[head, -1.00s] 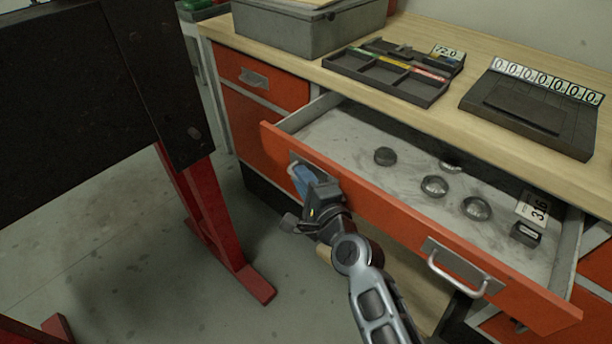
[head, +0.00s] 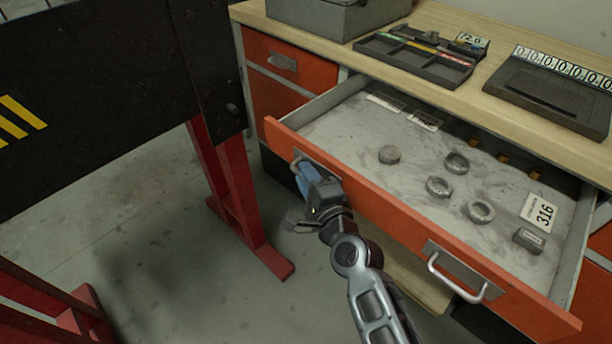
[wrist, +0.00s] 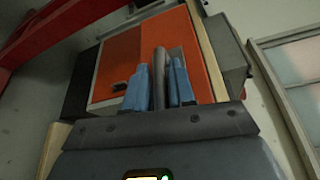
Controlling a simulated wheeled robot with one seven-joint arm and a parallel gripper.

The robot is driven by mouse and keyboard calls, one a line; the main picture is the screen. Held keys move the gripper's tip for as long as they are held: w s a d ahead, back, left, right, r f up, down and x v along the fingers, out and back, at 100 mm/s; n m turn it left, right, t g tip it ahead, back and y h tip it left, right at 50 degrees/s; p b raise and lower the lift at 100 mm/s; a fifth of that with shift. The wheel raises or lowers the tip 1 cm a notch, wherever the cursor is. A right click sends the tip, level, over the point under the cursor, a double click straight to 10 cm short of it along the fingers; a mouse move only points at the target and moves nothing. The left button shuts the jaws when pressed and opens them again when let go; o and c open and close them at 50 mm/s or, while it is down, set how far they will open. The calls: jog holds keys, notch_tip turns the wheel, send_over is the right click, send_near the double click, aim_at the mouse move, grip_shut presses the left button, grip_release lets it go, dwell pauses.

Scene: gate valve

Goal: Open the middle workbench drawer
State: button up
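The wide middle drawer (head: 389,220) of the workbench has an orange front and is pulled well out. Its grey inside shows, with several small round metal parts, a small block and a label reading 316. It has a left handle (head: 297,161) and a right handle (head: 456,277). My gripper (head: 305,178) is at the left handle. In the wrist view its blue fingers (wrist: 159,85) stand on both sides of the grey handle bar (wrist: 160,75), close against it. The far end of the bar is hidden.
On the bench top (head: 455,93) stand a grey box (head: 335,18), a black divided tray (head: 415,55) and a dark number-display unit (head: 545,100). A black panel on red legs (head: 235,195) stands close on the left. Grey floor lies between it and the drawer.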

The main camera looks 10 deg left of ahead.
jog(key=shift+o, duration=1.1)
jog(key=shift+r, duration=0.1)
jog(key=v, duration=0.7)
jog(key=shift+s+d, duration=0.25)
jog(key=shift+s, duration=0.05)
